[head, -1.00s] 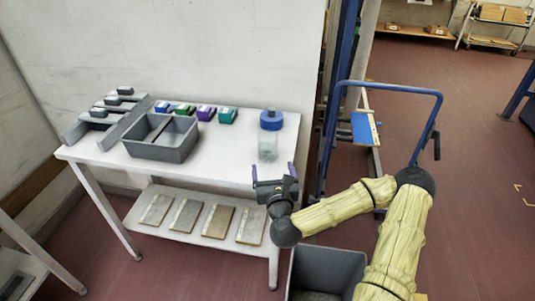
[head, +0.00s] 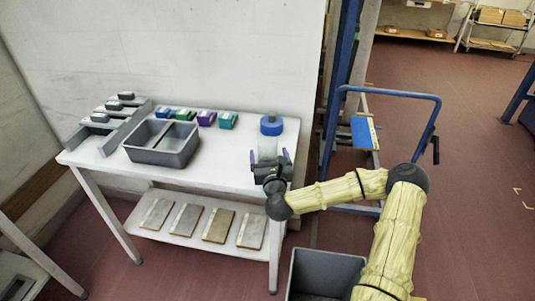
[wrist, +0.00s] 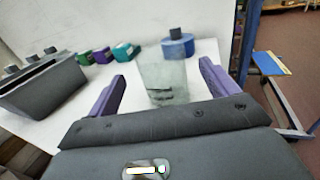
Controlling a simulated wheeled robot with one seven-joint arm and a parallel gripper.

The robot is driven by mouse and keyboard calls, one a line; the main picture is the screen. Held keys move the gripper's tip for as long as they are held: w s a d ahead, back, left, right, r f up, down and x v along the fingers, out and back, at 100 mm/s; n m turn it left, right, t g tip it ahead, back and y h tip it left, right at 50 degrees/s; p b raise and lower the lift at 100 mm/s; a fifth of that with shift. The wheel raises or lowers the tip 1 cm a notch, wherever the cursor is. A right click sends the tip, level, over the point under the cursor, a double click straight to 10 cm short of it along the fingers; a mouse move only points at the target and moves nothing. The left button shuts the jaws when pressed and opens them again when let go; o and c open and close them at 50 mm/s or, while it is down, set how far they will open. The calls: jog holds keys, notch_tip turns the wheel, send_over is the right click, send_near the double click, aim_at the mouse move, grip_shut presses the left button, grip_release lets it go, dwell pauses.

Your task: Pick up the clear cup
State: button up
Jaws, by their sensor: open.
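The clear cup (head: 267,147) stands upright near the right front of the white table (head: 220,177). It also shows in the wrist view (wrist: 164,80), where it lies between and just beyond my two purple fingers. My gripper (head: 270,158) is open and empty at the table's front edge, with its fingers pointing at the cup. In the wrist view my gripper (wrist: 162,90) has one finger on each side of the cup, with a gap on both sides. The cup's lower front is partly hidden by my gripper in the head view.
A blue round container (head: 271,124) stands just behind the cup. A grey divided bin (head: 163,158), several small coloured boxes (head: 205,118) and a grey rack (head: 108,130) are to the left. A blue trolley frame (head: 388,92) stands to the right.

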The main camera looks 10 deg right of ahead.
jog(key=w, duration=0.3)
jog(key=shift+w+d+r+p, duration=0.2)
jog(key=shift+w+r+p, duration=0.05)
jog(key=shift+r+p, duration=0.1)
jog(key=shift+w+f, duration=0.15)
jog(key=shift+w, duration=0.45)
jog(key=c, duration=1.1)
jog(key=shift+o, duration=0.2)
notch_tip(320, 180, up, 10)
